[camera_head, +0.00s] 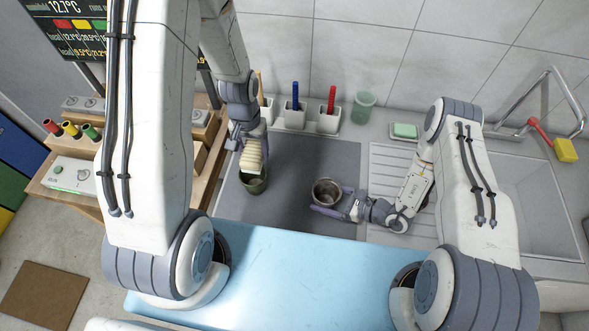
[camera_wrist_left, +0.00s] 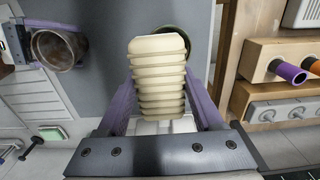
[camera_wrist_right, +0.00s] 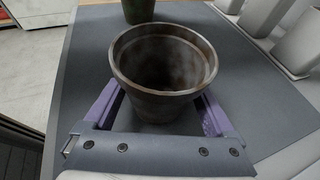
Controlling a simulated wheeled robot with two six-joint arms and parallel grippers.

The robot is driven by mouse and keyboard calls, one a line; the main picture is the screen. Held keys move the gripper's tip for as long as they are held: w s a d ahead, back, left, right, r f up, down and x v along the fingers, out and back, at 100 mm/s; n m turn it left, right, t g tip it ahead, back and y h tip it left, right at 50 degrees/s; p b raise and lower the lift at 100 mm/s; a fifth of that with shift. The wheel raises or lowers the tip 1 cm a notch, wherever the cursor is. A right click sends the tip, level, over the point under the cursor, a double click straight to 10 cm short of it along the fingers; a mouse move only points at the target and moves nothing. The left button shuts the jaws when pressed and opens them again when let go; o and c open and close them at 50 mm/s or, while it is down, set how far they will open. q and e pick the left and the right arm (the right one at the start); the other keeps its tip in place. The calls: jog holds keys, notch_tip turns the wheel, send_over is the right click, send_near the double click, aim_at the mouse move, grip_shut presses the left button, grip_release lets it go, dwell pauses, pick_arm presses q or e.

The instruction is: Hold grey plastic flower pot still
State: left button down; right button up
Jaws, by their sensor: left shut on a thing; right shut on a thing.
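The grey flower pot (camera_head: 326,191) stands upright on the dark grey mat, its inside stained and empty. My right gripper (camera_head: 332,206) is shut around it from the right, low on its sides. In the right wrist view the pot (camera_wrist_right: 164,72) sits between the purple fingers (camera_wrist_right: 163,110). It also shows in the left wrist view (camera_wrist_left: 60,48). My left gripper (camera_head: 254,136) is shut on a cream ribbed block (camera_head: 251,157), which hangs over a dark green pot (camera_head: 253,184). In the left wrist view the ribbed block (camera_wrist_left: 157,75) hides most of that pot.
The dark mat (camera_head: 290,215) has free room between the two pots. A sink (camera_head: 530,195) lies right, a wooden bench (camera_head: 75,185) left.

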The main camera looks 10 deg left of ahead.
pick_arm(q)
jog(key=shift+f, duration=0.15)
jog(key=shift+w+d+f+m+h, duration=0.15)
jog(key=shift+d+f+m+h, duration=0.5)
jog(key=shift+f+h, duration=0.25)
jog(key=d+f+m+g+h, duration=0.2)
jog(key=d+f+m, duration=0.1)
jog(key=d, duration=0.3)
jog(key=w+d+f+m+g+h, duration=0.1)
jog(key=d+f+m+g+h, duration=0.2)
jog(key=d, duration=0.4)
jog(key=shift+w+d, duration=0.15)
jog(key=shift+w, duration=0.1)
jog(key=shift+s+a, duration=0.5)
jog(key=shift+s, duration=0.15)
